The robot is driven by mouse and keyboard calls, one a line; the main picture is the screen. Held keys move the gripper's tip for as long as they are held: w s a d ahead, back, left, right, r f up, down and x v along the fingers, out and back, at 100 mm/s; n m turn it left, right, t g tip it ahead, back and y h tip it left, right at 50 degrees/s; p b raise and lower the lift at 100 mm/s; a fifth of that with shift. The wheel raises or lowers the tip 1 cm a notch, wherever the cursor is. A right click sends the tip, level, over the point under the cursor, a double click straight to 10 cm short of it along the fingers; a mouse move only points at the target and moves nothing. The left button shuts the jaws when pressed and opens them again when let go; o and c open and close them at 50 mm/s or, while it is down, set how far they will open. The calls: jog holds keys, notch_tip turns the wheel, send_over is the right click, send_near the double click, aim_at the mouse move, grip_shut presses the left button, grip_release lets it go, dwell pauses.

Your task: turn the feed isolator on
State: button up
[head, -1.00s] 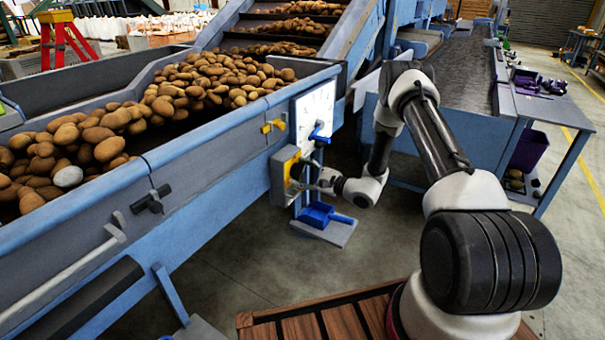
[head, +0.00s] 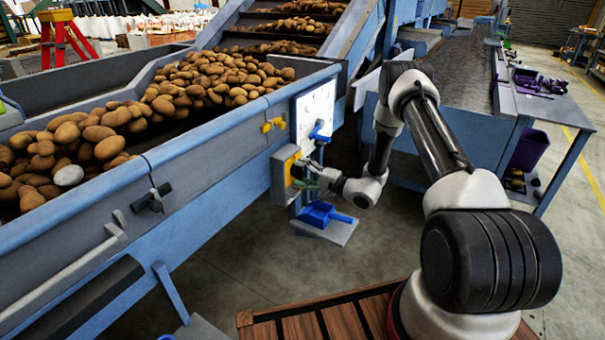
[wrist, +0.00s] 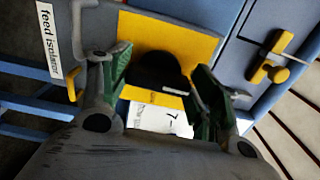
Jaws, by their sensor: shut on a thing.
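The feed isolator is a grey box (head: 279,182) with a yellow face (head: 291,165) on the side of the blue hopper. In the wrist view its yellow plate (wrist: 180,45) carries a black knob (wrist: 158,70) with a pale mark on its lower edge. A "feed isolator" label (wrist: 48,40) is at the left. My gripper (head: 303,177) is at the box face in the head view. In the wrist view its green-padded fingers (wrist: 160,88) stand on either side of the knob, shut on it. A white printed label (wrist: 160,117) below the knob is partly hidden by my gripper.
The hopper (head: 185,140) full of potatoes is at the left. A yellow handle (head: 273,125) and a white panel (head: 316,108) are above the box. A blue dustpan (head: 322,214) is below it. A blue conveyor frame (head: 480,140) stands to the right. Open floor lies in front.

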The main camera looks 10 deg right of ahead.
jog(key=shift+f+n, duration=0.1)
jog(key=shift+n, duration=0.2)
jog(key=o, duration=1)
jog(key=v, duration=1.2)
